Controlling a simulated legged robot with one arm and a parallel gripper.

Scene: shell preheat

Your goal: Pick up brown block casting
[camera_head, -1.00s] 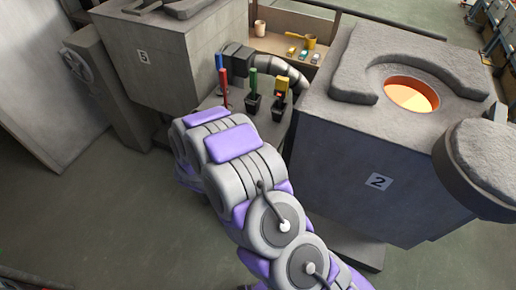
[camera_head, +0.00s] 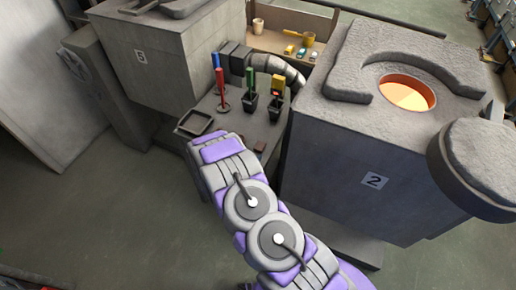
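A small dark brown block (camera_head: 260,146), which may be the brown block casting, lies near the front edge of the grey bench (camera_head: 238,122), just right of my arm. It is too small to make out in detail. My purple and grey arm reaches up from the lower right to the front left of the bench. My gripper itself does not show; the arm's own links hide it. I cannot tell how far it is from the block.
A shallow tray (camera_head: 181,130) sits on the bench's left. Red and blue upright tools and two dark cups (camera_head: 250,103) with green and yellow handles stand behind.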

